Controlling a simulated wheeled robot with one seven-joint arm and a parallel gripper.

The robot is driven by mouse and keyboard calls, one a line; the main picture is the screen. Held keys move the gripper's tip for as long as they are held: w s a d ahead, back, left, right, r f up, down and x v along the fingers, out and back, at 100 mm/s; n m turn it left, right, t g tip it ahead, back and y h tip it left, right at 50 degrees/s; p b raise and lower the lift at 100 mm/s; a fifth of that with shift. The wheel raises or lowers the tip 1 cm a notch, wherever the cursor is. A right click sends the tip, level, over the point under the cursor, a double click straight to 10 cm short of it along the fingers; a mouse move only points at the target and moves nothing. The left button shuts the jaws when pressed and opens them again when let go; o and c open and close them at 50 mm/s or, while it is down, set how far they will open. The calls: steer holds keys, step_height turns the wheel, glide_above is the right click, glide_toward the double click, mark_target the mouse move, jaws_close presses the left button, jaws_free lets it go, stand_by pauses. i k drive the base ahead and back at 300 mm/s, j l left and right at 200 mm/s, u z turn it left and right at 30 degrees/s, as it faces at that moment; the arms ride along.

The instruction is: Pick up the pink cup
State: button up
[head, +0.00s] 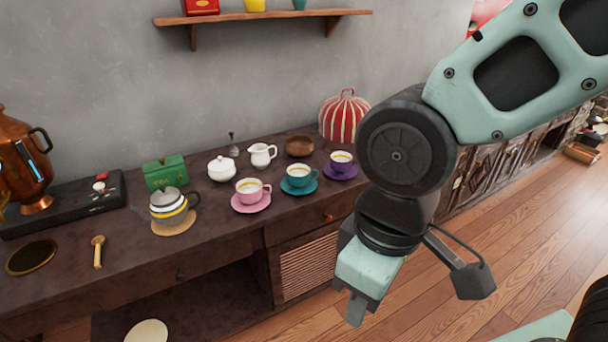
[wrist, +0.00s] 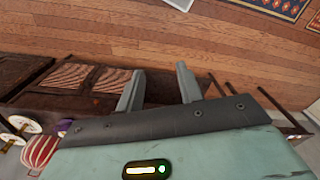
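The pink cup (head: 246,196) stands upright on a pink saucer (head: 262,208) near the front edge of the dark wooden counter in the head view. It holds a pale drink, and its handle points right. My gripper (head: 356,312) hangs in front of the counter, to the right of the cup and well apart from it, pointing down. In the wrist view my gripper (wrist: 160,76) has its two fingers spread with nothing between them, so it is open. I cannot make out the pink cup in the wrist view.
Right of the pink cup stand a teal cup (head: 299,177) and a purple cup (head: 341,163) on saucers. Behind are a white sugar bowl (head: 221,170), a creamer (head: 261,156) and a striped tea cosy (head: 343,118). A shelf (head: 270,16) hangs above.

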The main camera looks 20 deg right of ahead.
mark_target(250, 191)
steer(key=i, duration=0.85)
